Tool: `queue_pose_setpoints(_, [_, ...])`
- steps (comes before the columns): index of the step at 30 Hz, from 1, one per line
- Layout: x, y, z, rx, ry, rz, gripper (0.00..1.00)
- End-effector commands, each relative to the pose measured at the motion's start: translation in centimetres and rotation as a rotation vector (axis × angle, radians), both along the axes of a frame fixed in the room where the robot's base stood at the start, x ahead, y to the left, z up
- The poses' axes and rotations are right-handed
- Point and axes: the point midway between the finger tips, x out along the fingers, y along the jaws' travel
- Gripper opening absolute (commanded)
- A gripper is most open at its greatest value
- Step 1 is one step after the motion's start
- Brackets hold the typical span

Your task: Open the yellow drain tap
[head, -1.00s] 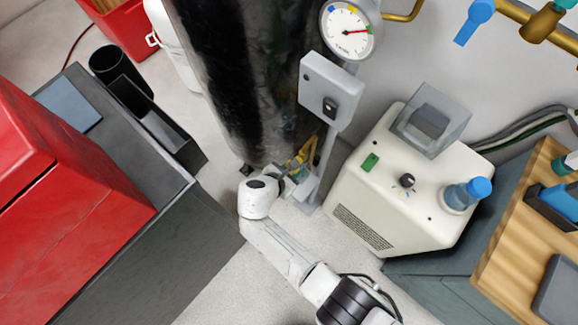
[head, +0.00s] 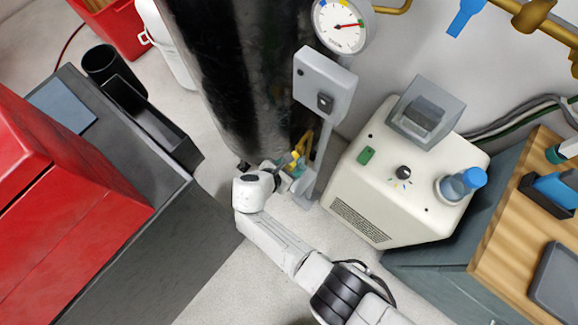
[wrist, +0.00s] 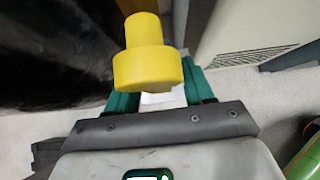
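The yellow drain tap (wrist: 148,58) fills the upper middle of the wrist view, a narrow round end above a wider round body. In the head view, a small yellow part (head: 293,157) shows low beside the dark cylinder, next to my gripper (head: 279,171). In the wrist view my gripper's (wrist: 160,88) green fingers stand apart, one on each side of the tap's lower part. The tap covers the fingertips and part of the left finger. Whether they touch or clamp anything behind it is hidden.
The tall dark cylinder (head: 235,80) stands close beside the tap. A grey box on a post (head: 324,84) and a cream machine (head: 405,190) stand to the right. A grey bench (head: 120,220) is at left. Pale floor lies between.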

Motion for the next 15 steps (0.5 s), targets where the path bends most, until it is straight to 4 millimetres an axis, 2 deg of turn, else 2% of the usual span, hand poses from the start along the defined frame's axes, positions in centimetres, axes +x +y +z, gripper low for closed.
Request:
queue_pose_setpoints(8, [-0.1, 0.2, 0.3, 0.003, -0.003, 0.0, 0.52])
queue_pose_setpoints(15, [-1.9, 1.8, 2.9, 0.006, -0.003, 0.004, 0.52])
